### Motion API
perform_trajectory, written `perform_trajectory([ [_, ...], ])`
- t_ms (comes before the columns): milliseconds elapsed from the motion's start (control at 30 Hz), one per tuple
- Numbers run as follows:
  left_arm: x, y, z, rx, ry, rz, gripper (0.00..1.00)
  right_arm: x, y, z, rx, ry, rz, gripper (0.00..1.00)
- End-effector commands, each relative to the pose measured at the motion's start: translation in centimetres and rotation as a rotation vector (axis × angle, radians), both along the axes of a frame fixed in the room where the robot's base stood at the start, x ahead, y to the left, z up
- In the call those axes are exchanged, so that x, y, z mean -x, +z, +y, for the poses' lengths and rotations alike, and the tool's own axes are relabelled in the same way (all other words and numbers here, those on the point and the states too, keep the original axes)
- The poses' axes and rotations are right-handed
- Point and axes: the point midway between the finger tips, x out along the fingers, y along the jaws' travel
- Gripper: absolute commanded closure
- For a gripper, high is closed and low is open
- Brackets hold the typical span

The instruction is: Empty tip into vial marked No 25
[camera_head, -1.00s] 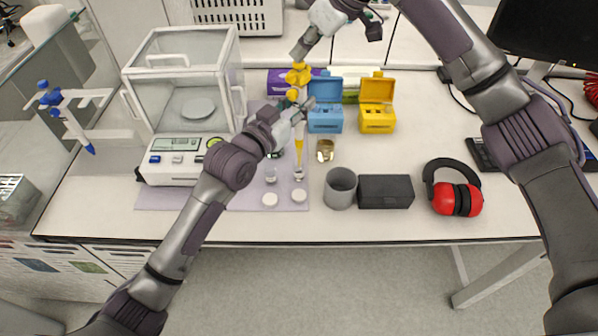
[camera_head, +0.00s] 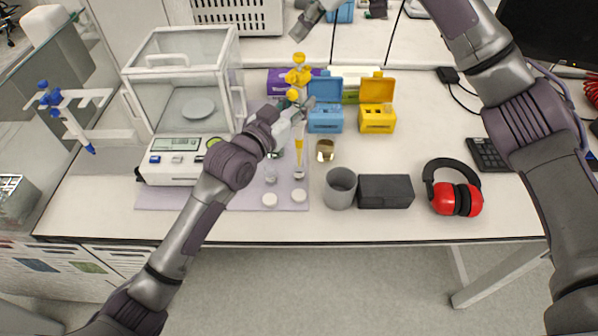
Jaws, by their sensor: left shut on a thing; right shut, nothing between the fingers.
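My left gripper (camera_head: 303,108) is shut on a yellow pipette (camera_head: 299,76) and holds it upright. Its tip (camera_head: 299,145) points down and shows yellow, with its lower end at the mouth of a small clear vial (camera_head: 299,171). I cannot tell whether the tip is inside the vial. A second clear vial (camera_head: 270,176) stands to the left. The numbers on the vials are too small to read. My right gripper (camera_head: 298,32) is shut and empty, above and apart from the pipette's top.
Two white caps (camera_head: 269,200) lie on the purple mat (camera_head: 165,200). A glass balance (camera_head: 180,85) stands at left. A blue box (camera_head: 325,118), a yellow box (camera_head: 377,119), a brass-coloured cup (camera_head: 325,150), a grey beaker (camera_head: 340,188) and a dark box (camera_head: 386,191) are to the right.

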Motion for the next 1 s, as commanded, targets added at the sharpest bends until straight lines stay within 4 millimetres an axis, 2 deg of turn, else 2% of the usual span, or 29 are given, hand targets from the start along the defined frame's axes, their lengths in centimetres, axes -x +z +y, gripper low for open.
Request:
perform_trajectory([
  [33,0.0,0.0,0.0,0.001,0.000,-0.001,1.00,0.0,0.9,0.1,-0.001,0.001,-0.003,1.00],
  [133,0.0,0.0,0.0,0.001,0.000,-0.001,1.00,0.0,2.2,0.1,-0.001,0.001,-0.001,1.00],
  [433,0.0,0.0,0.0,0.001,0.000,-0.001,1.00,0.1,2.4,0.0,0.000,0.001,0.000,1.00],
  [567,0.0,0.1,0.0,0.001,0.000,-0.001,1.00,0.3,3.4,-0.6,0.000,0.000,-0.002,1.00],
  [1000,0.0,0.0,0.0,0.001,0.000,-0.001,1.00,2.8,10.5,-4.8,0.000,-0.001,-0.001,1.00],
])
